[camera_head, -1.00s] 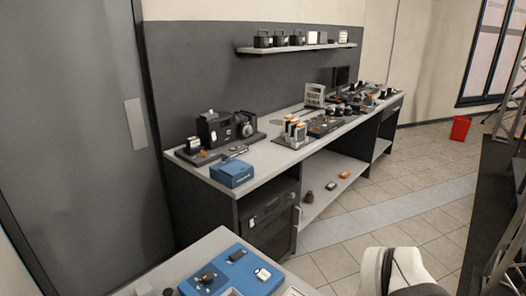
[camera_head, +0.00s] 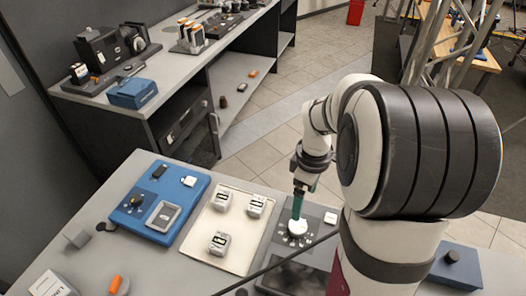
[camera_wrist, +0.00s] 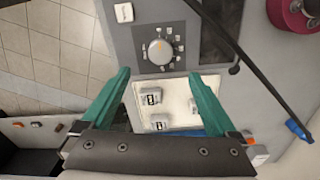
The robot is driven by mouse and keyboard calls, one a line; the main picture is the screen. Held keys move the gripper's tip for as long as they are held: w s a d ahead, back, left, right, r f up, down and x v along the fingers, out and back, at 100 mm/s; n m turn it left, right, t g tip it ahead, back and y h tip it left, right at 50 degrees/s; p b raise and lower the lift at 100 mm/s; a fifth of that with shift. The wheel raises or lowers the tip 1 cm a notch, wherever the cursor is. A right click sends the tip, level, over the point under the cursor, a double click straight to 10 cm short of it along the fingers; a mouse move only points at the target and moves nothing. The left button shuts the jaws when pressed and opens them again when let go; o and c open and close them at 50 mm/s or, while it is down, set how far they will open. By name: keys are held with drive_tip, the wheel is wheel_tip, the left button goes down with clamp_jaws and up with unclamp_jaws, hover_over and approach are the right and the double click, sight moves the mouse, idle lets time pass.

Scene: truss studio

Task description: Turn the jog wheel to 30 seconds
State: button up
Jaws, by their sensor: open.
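A round pale knob (camera_head: 297,228), which looks like the jog wheel, stands on a dark grey panel (camera_head: 317,216) at the front right of the near table. In the wrist view the knob (camera_wrist: 160,52) has a small orange mark near its top and a ring of small light labels, too small to read. My gripper (camera_wrist: 160,75) is open, its teal fingers spread wide. The knob lies beyond the fingertips, between them in the picture. In the head view my gripper (camera_head: 298,207) points down over the knob; whether it touches it I cannot tell.
Left of the panel a cream tray (camera_head: 238,242) holds three small pale display blocks. A blue panel (camera_head: 187,176) with a black dial is further left. A black cable (camera_wrist: 262,75) crosses beside the panel. A blue box (camera_head: 455,266) stands right of my arm.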

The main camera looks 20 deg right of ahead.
sight(297, 226)
wheel_tip(297, 226, down, 12)
drive_tip(key=shift+a+r, duration=0.1)
drive_tip(key=shift+r, duration=0.05)
drive_tip(key=c, duration=1.4)
drive_tip(key=shift+m, duration=0.3)
drive_tip(key=m, duration=0.3)
drive_tip(key=shift+m, duration=0.3)
drive_tip(key=m, duration=0.4)
drive_tip(key=shift+a+m, duration=0.1)
drive_tip(key=shift+m, duration=0.2)
drive_tip(key=m, duration=0.4)
drive_tip(key=shift+a+m, duration=0.1)
drive_tip(key=shift+m, duration=2.4)
